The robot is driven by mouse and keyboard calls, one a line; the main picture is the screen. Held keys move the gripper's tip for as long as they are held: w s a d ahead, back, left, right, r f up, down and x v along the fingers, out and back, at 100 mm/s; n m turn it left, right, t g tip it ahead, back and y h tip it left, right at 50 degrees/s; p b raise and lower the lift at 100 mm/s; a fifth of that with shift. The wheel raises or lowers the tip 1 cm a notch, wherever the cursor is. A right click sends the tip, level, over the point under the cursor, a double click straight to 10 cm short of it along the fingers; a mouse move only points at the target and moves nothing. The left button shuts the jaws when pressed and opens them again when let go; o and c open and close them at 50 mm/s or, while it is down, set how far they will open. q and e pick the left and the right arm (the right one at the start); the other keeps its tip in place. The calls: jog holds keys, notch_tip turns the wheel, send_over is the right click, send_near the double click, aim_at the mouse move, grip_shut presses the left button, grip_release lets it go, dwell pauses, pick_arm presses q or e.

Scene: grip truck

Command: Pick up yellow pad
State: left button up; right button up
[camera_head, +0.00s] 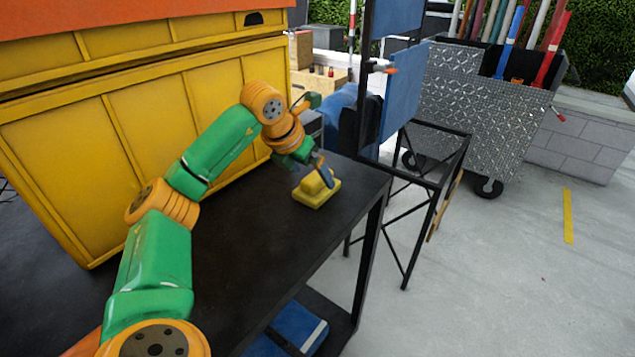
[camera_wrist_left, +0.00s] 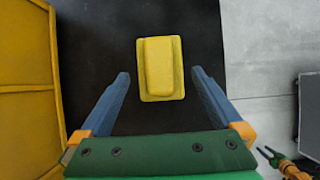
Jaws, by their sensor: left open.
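The yellow pad (camera_head: 314,195) lies on the black table (camera_head: 262,240) near its far right corner. It has a flat base with a raised block on top. My left gripper (camera_head: 322,172) is right at the pad in the head view, partly covering it. In the left wrist view the pad (camera_wrist_left: 161,68) is ahead of and centred between the open blue fingers of my left gripper (camera_wrist_left: 160,88). Nothing is between the fingertips, and no contact with the pad shows.
A large yellow bin (camera_head: 150,110) borders the table on the left. A black metal frame (camera_head: 437,175) stands beyond its right edge. A silver cart (camera_head: 470,95) with poles stands farther back. The tabletop around the pad is clear. A blue case (camera_head: 292,330) lies on the shelf below.

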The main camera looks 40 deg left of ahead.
aim_at(315, 176)
pick_arm(q)
jog(key=p+x, duration=0.1)
jog(key=x, duration=0.3)
jog(key=shift+w+f, duration=0.1)
jog(key=shift+w, duration=0.2)
jog(key=shift+s, duration=0.1)
jog(key=c, duration=0.9)
jog(key=shift+c, duration=1.2)
notch_tip(315, 176, up, 3)
jog(key=shift+r+b, duration=0.1)
jog(key=shift+b, duration=0.35)
jog(key=s+d+r, duration=0.6)
jog(key=s+r, duration=0.4)
jog(key=s, duration=0.2)
jog(key=shift+s, duration=0.3)
